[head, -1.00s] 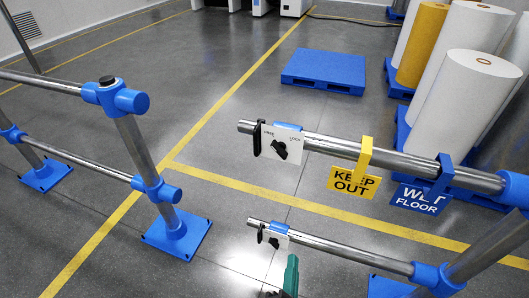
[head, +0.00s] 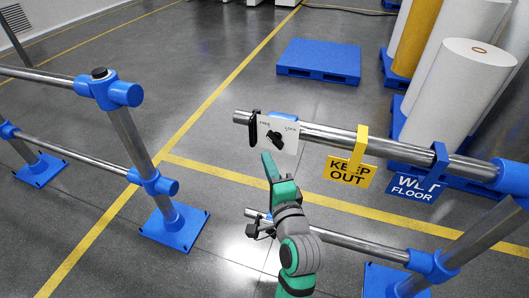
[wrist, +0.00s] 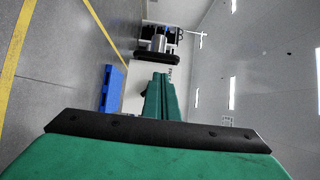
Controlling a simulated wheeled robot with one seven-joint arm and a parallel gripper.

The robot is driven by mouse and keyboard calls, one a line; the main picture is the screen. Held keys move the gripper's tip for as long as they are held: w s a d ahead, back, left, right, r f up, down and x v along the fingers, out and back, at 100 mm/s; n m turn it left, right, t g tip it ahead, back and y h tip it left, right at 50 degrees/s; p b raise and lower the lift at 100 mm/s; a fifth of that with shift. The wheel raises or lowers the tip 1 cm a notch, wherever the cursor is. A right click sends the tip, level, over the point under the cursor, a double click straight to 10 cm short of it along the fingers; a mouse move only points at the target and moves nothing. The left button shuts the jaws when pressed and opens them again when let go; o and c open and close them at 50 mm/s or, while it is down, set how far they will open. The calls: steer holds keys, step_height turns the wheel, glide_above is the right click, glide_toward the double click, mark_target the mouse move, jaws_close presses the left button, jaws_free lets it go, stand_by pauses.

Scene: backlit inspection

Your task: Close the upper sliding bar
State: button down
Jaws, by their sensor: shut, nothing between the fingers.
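The upper sliding bar (head: 325,133) is a chrome tube from the right post, its free left end apart from the left post's blue upper fitting (head: 122,94). It carries a white FREE/LOCK plate (head: 290,138) with a black knob (head: 274,138) and a black upright handle (head: 253,128) at the plate's left. My gripper (head: 268,160), green and shut, points up just below the plate and handle; I cannot tell if it touches. In the wrist view, my closed fingers (wrist: 161,97) lie in front of the plate (wrist: 136,88), partly hiding the knob. The handle (wrist: 157,57) is beyond the fingertips.
A lower bar (head: 355,245) runs below, partly hidden by my arm. Yellow KEEP OUT (head: 350,173) and blue WET FLOOR (head: 413,187) signs hang on the upper bar. A blue pallet (head: 318,62) and white rolls (head: 450,95) stand behind. Floor between the posts is open.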

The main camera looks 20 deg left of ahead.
steer(key=x, duration=0.9)
steer(key=shift+w, duration=0.1)
